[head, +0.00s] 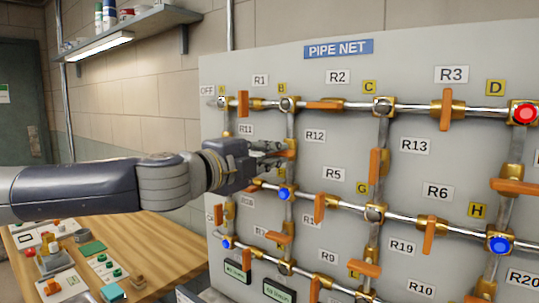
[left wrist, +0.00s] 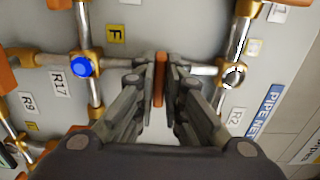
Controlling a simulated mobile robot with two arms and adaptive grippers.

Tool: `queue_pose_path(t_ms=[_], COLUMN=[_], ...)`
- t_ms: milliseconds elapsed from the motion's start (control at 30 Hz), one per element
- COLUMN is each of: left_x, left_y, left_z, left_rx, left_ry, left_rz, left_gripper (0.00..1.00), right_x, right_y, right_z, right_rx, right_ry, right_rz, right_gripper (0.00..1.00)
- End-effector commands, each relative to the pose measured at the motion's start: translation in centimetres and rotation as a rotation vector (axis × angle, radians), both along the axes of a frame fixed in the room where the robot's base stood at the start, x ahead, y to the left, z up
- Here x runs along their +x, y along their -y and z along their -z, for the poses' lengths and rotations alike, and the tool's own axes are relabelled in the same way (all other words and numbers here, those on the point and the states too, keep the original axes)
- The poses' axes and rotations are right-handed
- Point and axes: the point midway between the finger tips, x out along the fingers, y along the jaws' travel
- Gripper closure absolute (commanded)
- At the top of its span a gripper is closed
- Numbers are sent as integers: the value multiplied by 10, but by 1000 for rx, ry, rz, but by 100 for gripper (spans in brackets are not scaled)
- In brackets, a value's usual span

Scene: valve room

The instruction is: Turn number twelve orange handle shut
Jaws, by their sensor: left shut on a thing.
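The R12 label (head: 315,135) sits on the grey panel beside the vertical pipe between the B and F joints. My left gripper (head: 277,153) reaches in from the left at that pipe, its fingers shut on the orange handle of valve twelve. In the head view the gripper hides most of this handle. My right gripper is not in view.
The PIPE NET panel (head: 338,49) carries many other orange handles close by, such as those at R1 (head: 243,103) and R13 (head: 375,166). A blue knob (head: 285,194) is just below the gripper. A wooden bench (head: 150,245) stands at lower left.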

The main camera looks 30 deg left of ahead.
Motion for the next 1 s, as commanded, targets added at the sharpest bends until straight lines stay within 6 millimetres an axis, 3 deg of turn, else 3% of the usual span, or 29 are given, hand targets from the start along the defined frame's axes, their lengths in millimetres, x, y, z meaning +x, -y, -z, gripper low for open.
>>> queue_pose_path(t_ms=[200, 300, 333, 733, 1000], left_x=[0, 0, 0, -2, -23], left_y=[0, 0, 0, 0, -4], left_z=[-2, -2, -2, -1, -3], left_rx=[-3, -3, -2, 0, -3], left_ry=[3, 3, 3, 2, 6], left_rz=[1, 0, 0, 0, -1], left_gripper=[100, 72, 70, 70, 70], right_x=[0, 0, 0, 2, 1], right_y=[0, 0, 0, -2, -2], right_z=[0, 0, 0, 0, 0], right_rx=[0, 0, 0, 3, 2], right_ry=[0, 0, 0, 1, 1], right_rz=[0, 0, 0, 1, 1], right_gripper=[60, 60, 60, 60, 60])
